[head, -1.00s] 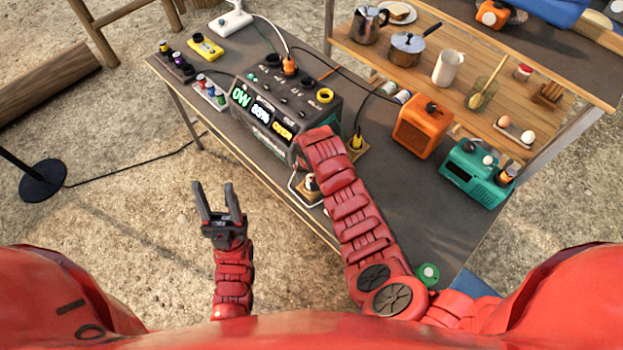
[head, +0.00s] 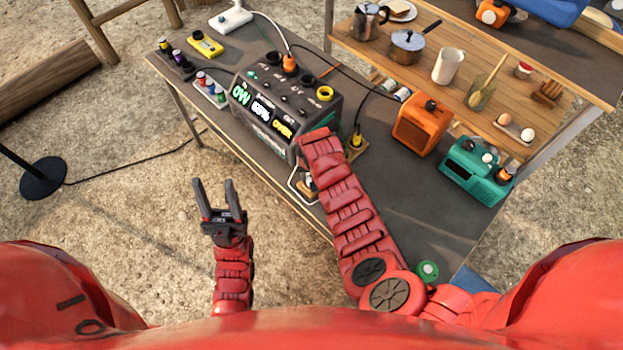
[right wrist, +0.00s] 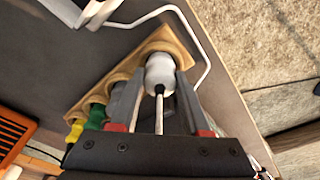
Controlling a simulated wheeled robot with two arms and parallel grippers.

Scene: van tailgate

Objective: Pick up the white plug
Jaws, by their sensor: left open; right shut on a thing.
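The white plug (right wrist: 160,74) shows in the right wrist view, upright at the end of a wooden rack (right wrist: 165,38), with a thin cord running from it toward the camera. My right gripper (right wrist: 163,86) is shut on it, one finger on each side. The plug's lower end is hidden, so I cannot tell whether it still sits in its hole. In the head view my right arm mostly covers this spot. My left gripper (head: 219,198) is open and empty, off the table's front edge, above the ground.
A dark power station (head: 285,110) with lit displays stands beside my right arm. A grey plug, a green plug (right wrist: 96,117) and a yellow plug (right wrist: 75,131) stand along the rack. A bent white bar (right wrist: 205,50) runs close by. An orange box (head: 421,126) and a teal box (head: 476,172) stand right.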

